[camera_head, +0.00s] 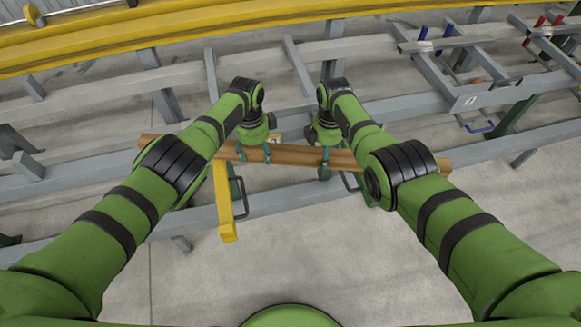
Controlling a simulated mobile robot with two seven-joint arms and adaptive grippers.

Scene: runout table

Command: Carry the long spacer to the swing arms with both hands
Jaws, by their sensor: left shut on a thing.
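The long spacer (292,155) is a brown wooden beam lying crosswise in front of me, its right end slightly nearer to me. My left gripper (254,153) is shut on it left of its middle. My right gripper (325,158) has its teal fingers at the beam right of the middle and looks shut on it, though part of the grip is hidden. My forearms cover parts of the beam near both ends. A yellow bar (224,205) juts toward me under the beam; I cannot tell whether it is a swing arm.
The grey runout table frame (300,205) runs across beyond and under the beam. Grey crossbars with blue pegs (444,37) and red pegs (540,20) stand at upper right. A yellow rail (180,25) crosses the back. The concrete floor (300,265) nearer me is clear.

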